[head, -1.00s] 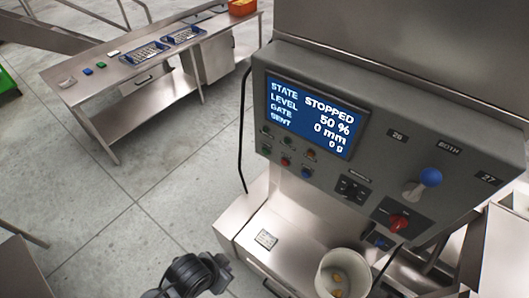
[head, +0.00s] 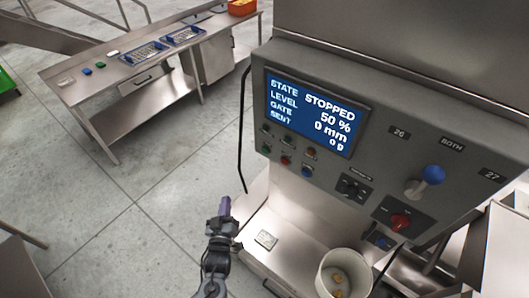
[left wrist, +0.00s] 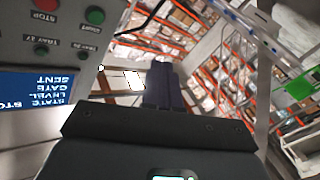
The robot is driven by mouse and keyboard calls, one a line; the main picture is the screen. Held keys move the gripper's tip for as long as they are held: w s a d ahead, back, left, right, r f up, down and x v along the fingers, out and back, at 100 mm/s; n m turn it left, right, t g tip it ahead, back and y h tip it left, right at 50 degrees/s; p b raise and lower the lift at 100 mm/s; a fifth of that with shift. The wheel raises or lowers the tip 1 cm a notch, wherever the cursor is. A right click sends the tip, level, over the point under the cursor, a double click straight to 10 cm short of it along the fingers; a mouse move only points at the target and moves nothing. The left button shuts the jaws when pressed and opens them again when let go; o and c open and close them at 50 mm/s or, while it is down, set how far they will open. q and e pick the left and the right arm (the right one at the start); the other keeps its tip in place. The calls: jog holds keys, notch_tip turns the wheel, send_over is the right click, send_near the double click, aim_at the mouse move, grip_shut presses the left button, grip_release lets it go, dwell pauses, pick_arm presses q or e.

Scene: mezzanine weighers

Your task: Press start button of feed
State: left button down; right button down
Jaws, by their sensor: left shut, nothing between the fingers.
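The feed's control panel (head: 375,150) stands at the right of the head view. Its screen (head: 313,113) reads STOPPED, 50 %, 0 mm and 0 g. The green start button (head: 265,148) is at the left of the lower button row, beside a red stop button (head: 285,160). In the left wrist view, upside down, the green start button (left wrist: 95,14) and red stop button (left wrist: 47,4) show at the top left. My left gripper (head: 225,205) is shut and empty, its purple fingers below and left of the buttons, apart from the panel. My right gripper is out of view.
A white bucket (head: 343,275) with yellowish pieces stands on the steel ledge below the panel. A blue-knobbed lever (head: 431,176) and a red switch (head: 400,222) are farther right. A black cable (head: 241,150) hangs at the panel's left. A steel bench (head: 85,100) stands behind, across open floor.

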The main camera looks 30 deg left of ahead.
aim_at(265, 150)
pick_arm(q)
jog(key=w+r+n+t+y+b, duration=0.1)
jog(key=w+r+y, duration=0.3)
jog(key=w, duration=0.5)
jog(key=shift+w+d+r+n, duration=0.15)
jog(key=shift+d+r+n, duration=0.3)
jog(key=shift+r+n, duration=0.3)
jog(key=shift+w, duration=0.1)
jog(key=w+b, duration=0.6)
jog(key=w, duration=0.2)
jog(key=shift+w+d, duration=0.3)
jog(key=shift+d, duration=0.05)
dwell(0.5)
